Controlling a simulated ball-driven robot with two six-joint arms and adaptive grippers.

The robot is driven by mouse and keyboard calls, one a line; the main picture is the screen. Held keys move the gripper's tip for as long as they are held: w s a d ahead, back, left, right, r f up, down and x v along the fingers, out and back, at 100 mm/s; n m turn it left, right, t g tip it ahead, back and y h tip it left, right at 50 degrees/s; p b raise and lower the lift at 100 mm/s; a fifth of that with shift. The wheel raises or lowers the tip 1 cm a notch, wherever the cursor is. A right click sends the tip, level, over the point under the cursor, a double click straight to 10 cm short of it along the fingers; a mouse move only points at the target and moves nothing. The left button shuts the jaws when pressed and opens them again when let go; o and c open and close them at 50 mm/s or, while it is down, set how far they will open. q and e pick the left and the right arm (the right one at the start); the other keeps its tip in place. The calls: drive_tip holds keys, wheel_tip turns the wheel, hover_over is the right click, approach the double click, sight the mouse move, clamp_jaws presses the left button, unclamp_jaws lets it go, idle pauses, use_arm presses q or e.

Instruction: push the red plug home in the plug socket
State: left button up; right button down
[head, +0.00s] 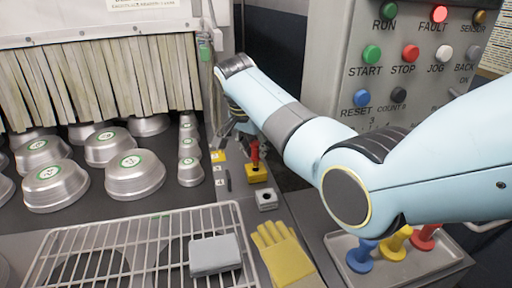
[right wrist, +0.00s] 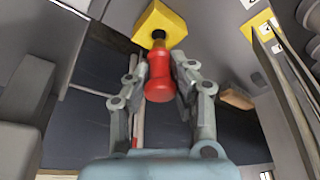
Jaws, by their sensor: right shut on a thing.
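The red plug (head: 254,152) stands over the yellow plug socket (head: 257,173), right of the pans in the head view. In the right wrist view the red plug (right wrist: 160,78) sits between the fingers of my right gripper (right wrist: 163,64), which is shut on it. Its dark narrow end meets the dark hole in the yellow socket block (right wrist: 172,20). The red body stays apart from the block's face, and I cannot tell how deep the end sits. In the head view my right arm partly hides its gripper (head: 245,132). My left gripper is not in view.
Several metal pans (head: 135,175) stand left, before a strip curtain. A wire rack (head: 110,240) bears a grey block (head: 215,254). A yellow glove (head: 282,252) lies in front. A grey tray (head: 440,262) holds blue, yellow and red pegs. A button panel (head: 345,60) rises behind my arm.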

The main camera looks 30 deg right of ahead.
sight(256, 156)
drive_tip(key=shift+f+b, duration=0.75)
drive_tip(key=shift+f, duration=0.85)
idle(0.8)
drive_tip(key=c, duration=1.1)
unclamp_jaws()
drive_tip(key=v, duration=1.2)
drive_tip(key=shift+r, duration=0.1)
